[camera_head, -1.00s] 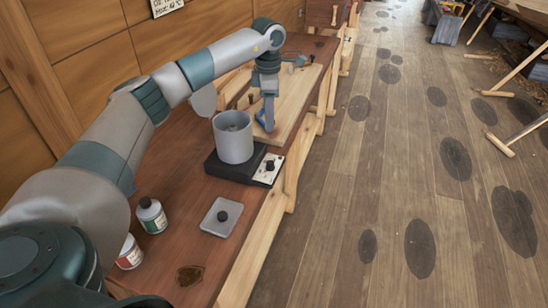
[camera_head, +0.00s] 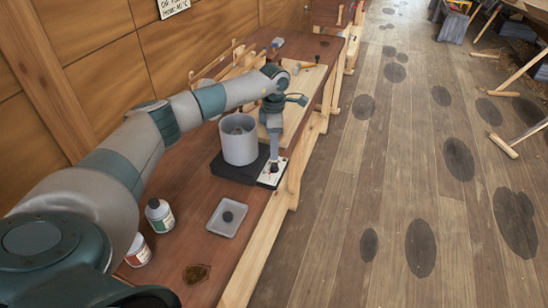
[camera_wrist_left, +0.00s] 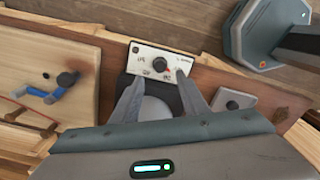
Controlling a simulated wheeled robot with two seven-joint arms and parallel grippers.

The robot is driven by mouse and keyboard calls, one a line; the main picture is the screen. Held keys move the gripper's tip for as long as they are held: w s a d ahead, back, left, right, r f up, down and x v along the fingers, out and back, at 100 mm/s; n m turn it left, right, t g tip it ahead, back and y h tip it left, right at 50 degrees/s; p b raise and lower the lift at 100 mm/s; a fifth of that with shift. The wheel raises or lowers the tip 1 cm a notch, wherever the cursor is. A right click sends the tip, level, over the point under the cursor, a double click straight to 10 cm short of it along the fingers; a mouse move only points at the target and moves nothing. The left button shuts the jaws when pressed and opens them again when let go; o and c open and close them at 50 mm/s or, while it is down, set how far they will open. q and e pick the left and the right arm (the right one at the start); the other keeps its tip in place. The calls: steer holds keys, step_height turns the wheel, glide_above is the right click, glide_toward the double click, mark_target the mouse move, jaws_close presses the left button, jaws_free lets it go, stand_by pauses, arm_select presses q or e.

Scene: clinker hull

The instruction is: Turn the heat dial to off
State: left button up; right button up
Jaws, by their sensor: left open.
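The heat dial is a small dark knob (camera_wrist_left: 160,65) on the white control panel (camera_wrist_left: 146,53) of a black hot plate (camera_head: 230,170). The panel also shows in the head view (camera_head: 266,182), where my gripper partly covers it. A grey pot (camera_head: 239,143) stands on the plate. My left gripper (camera_head: 274,162) points down over the panel, close to the dial. In the left wrist view its two fingers (camera_wrist_left: 157,80) are apart, on either side of the dial, with nothing held. Contact with the dial cannot be told. My right gripper is not in view.
A grey square lid with a black knob (camera_head: 227,217) lies on the bench in front of the plate. A pale board (camera_head: 309,85) lies beyond the plate. The floor on the right is clear nearby.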

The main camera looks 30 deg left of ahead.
mark_target(274, 165)
arm_select(q)
step_height(274, 165, down, 6)
steer(key=shift+r+p, duration=0.25)
steer(key=shift+p, duration=0.65)
steer(key=shift+f, duration=0.95)
steer(key=shift+c, duration=0.6)
jaws_close()
